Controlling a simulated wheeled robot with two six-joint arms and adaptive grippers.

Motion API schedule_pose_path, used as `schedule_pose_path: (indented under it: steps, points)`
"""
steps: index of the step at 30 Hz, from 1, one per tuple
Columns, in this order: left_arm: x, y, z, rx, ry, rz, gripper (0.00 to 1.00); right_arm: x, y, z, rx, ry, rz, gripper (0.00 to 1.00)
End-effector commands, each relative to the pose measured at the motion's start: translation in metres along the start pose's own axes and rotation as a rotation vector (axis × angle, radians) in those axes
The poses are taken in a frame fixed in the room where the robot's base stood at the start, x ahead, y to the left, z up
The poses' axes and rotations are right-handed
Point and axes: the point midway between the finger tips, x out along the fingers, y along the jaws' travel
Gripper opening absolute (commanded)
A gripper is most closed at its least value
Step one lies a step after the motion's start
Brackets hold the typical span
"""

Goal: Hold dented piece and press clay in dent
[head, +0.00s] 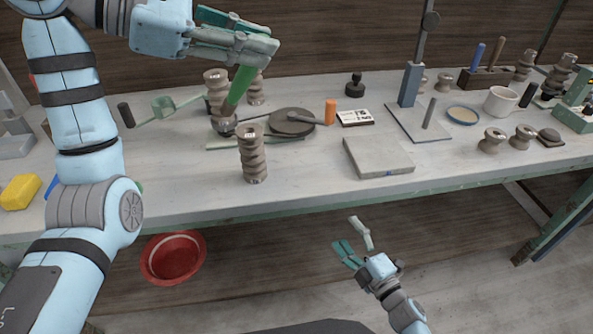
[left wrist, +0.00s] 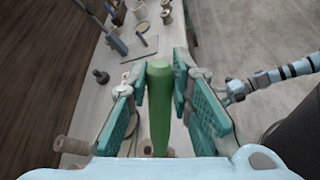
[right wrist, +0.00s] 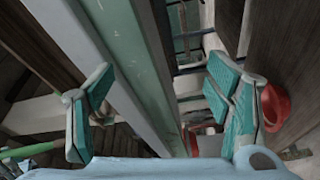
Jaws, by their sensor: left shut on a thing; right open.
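My left gripper (head: 252,48) is shut on the green handle (head: 240,86) of a tool and holds it tilted above the bench. The handle also stands between the finger pads in the left wrist view (left wrist: 159,100). The tool's lower end is close to a grey rounded thing (head: 224,125); I cannot tell whether they touch. A brown ribbed clay piece (head: 253,155) stands upright near the bench front, and another (head: 215,78) stands behind the tool. I cannot make out a dent on either. My right gripper (head: 350,238) is open and empty, in front of and below the bench edge.
A dark round disc (head: 291,122), an orange cylinder (head: 330,111) and a grey slab (head: 378,157) lie mid-bench. A blue post on a plate (head: 420,122) stands right. A yellow block (head: 20,191) lies left. A red bowl (head: 172,258) is below the bench.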

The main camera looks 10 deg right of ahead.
Motion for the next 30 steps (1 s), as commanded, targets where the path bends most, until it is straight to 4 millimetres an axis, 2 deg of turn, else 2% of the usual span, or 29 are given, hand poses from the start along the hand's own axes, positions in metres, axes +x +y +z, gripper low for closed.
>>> schedule_pose_path:
  steps: [1, 3, 5, 6, 9, 10, 12, 15, 20, 30]
  points:
    - [0.000, 0.000, 0.000, 0.000, 0.000, 0.000, 0.00, 0.011, 0.034, -0.019, -0.114, 0.083, 0.081, 0.73]
    - [0.000, 0.000, 0.000, 0.000, 0.000, 0.000, 0.00, 0.019, 0.084, -0.056, -0.314, 0.217, 0.213, 0.73]
    - [0.000, 0.000, 0.000, 0.000, 0.000, 0.000, 0.00, 0.019, 0.123, -0.090, -0.498, 0.328, 0.335, 0.73]
    - [0.000, 0.000, 0.000, 0.000, 0.000, 0.000, 0.00, 0.020, 0.142, -0.112, -0.644, 0.393, 0.407, 0.73]
    - [0.000, 0.000, 0.000, 0.000, 0.000, 0.001, 0.00, 0.065, 0.143, -0.132, -1.152, 0.487, 0.427, 0.73]
    - [0.000, 0.000, 0.000, 0.000, 0.000, 0.001, 0.00, 0.075, 0.143, -0.134, -1.273, 0.507, 0.429, 0.73]
    - [0.000, 0.000, 0.000, 0.000, 0.000, 0.000, 0.00, 0.093, 0.142, -0.136, -1.498, 0.543, 0.425, 0.73]
    - [0.000, 0.000, 0.000, 0.000, 0.000, 0.000, 0.00, 0.109, 0.142, -0.134, -1.688, 0.572, 0.412, 0.73]
    - [0.000, 0.000, 0.000, 0.000, 0.000, 0.000, 0.00, 0.127, 0.139, -0.140, -1.753, 0.581, 0.403, 0.73]
    - [0.000, 0.000, 0.000, 0.000, 0.000, 0.001, 0.00, 0.192, 0.125, -0.185, -1.747, 0.582, 0.403, 0.73]
